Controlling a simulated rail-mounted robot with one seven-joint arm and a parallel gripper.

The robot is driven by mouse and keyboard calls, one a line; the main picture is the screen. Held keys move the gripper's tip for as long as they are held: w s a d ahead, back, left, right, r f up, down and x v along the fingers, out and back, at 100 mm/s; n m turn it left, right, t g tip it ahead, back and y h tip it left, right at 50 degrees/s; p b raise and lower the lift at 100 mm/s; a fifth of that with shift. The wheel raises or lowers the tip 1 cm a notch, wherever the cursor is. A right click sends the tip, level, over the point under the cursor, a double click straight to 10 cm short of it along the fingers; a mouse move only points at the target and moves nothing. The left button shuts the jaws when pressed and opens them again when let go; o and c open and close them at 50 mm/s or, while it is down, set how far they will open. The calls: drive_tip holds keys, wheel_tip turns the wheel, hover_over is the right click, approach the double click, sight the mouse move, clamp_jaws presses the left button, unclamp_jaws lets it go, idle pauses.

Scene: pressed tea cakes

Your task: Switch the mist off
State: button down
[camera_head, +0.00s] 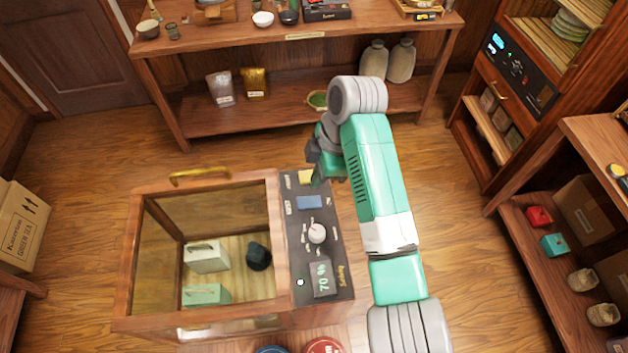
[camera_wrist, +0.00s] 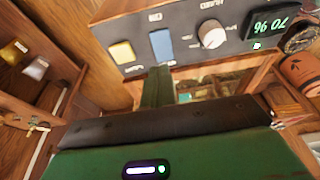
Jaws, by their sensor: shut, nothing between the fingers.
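The control panel (camera_head: 297,238) runs along the right side of a glass-topped wooden cabinet (camera_head: 150,200). I cannot read which switch is for the mist. In the wrist view the yellow switch (camera_wrist: 122,52), blue switch (camera_wrist: 161,45) and knob (camera_wrist: 211,34) also show. My gripper (camera_wrist: 159,70) is shut and empty. Its green fingertips are by the panel's edge near the blue switch; contact cannot be told. In the head view my gripper (camera_head: 317,177) is beside the yellow switch.
Inside the cabinet are a pale block (camera_head: 206,257), a green block (camera_head: 206,294) and a dark lump (camera_head: 258,256). A brass handle (camera_head: 200,174) rises at its back edge. A small light (camera_head: 300,282) glows white by the display. A shelf table (camera_head: 300,48) stands behind.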

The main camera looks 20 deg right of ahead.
drive_tip(key=p+v, duration=0.2)
drive_tip(key=v, duration=0.5)
drive_tip(key=shift+d+r, duration=0.25)
drive_tip(key=shift+d, duration=0.05)
drive_tip(key=shift+r, duration=0.1)
